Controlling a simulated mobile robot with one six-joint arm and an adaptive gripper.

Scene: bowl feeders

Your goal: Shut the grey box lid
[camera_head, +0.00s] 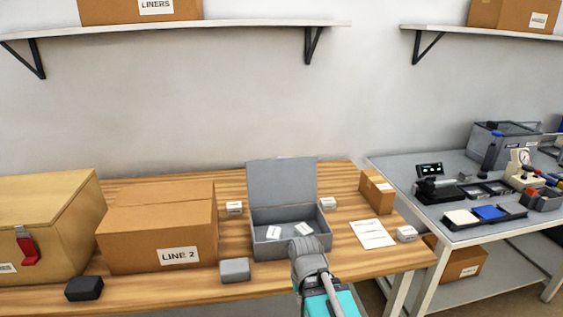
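The grey box (271,249) stands on the wooden table, with small white items lying inside it. Its grey lid (281,182) stands open, raised upright at the back edge of the box. My arm comes up from the bottom, and its grey end (308,250) is in front of the box's right front corner. My gripper's fingers cannot be made out, hidden by the arm or too small to see.
A LINE 2 carton (160,232) and a tan case with a red latch (40,225) stand left. Small blocks (234,269) lie around the box. A small carton (376,191) and a paper sheet (372,234) are right. A shelf (180,29) hangs above.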

